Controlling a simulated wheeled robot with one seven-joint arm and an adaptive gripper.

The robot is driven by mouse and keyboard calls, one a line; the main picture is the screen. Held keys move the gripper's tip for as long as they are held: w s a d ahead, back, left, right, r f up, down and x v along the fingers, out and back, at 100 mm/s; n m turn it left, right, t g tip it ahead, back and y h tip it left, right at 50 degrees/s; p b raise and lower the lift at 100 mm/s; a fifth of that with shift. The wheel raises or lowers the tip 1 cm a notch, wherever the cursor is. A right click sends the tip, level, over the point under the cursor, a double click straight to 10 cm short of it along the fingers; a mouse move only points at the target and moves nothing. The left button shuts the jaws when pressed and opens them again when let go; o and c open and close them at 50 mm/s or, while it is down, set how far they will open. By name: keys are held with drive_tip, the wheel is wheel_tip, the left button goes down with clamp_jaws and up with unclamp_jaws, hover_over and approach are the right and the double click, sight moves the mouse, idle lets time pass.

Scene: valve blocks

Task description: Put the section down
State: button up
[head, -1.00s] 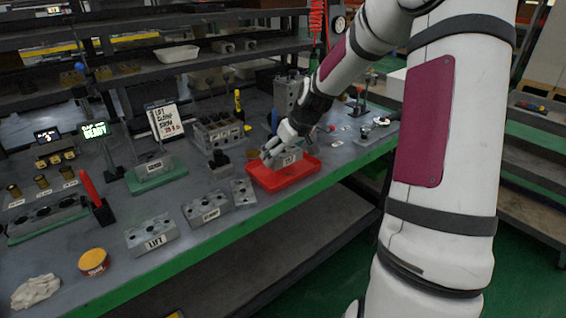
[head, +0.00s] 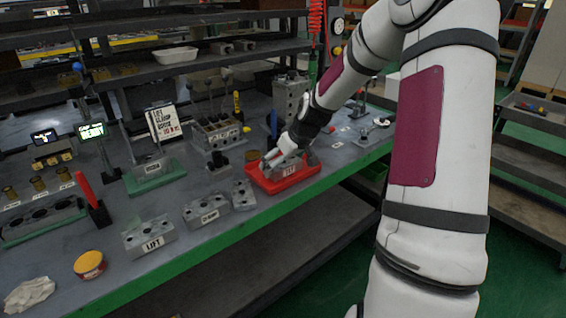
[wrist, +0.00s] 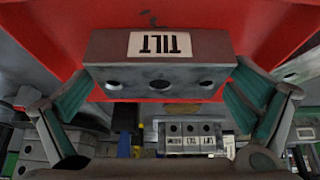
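The grey section marked TILT (wrist: 160,72) is between the two finger pads of my gripper (wrist: 160,85), which meet its ends. In the wrist view its label is upside down, and the red tray fills the picture behind it. In the head view the TILT section (head: 290,171) sits low within the outline of the red tray (head: 262,185), with my gripper (head: 289,158) on it. I cannot tell whether its underside touches the tray floor.
The LIFT block (head: 149,237), another labelled block (head: 206,210) and a small holed block (head: 244,193) stand left of the tray. A valve assembly (head: 216,133) is behind it. A yellow tin (head: 90,264) and a cloth (head: 29,294) lie at the front left.

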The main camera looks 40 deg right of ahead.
drive_tip(key=p+v, duration=0.4)
drive_tip(key=v, duration=0.8)
drive_tip(key=s+a+r+g, duration=0.1)
drive_tip(key=s+a+r, duration=0.1)
drive_tip(key=s+a, duration=0.3)
drive_tip(key=s+a+r+g+h, duration=0.1)
drive_tip(key=s+a+r, duration=0.2)
drive_tip(key=a, duration=0.3)
drive_tip(key=s+a+r+g, duration=0.1)
drive_tip(key=s+a+r, duration=0.1)
drive_tip(key=s+a, duration=0.3)
drive_tip(key=s+a+r, duration=0.1)
drive_tip(key=s+a, duration=0.3)
drive_tip(key=s, duration=0.5)
drive_tip(key=s+a+r+g+y, duration=0.1)
drive_tip(key=s+a, duration=0.3)
drive_tip(key=s, duration=0.6)
drive_tip(key=shift+a, duration=0.3)
drive_tip(key=shift+r, duration=0.15)
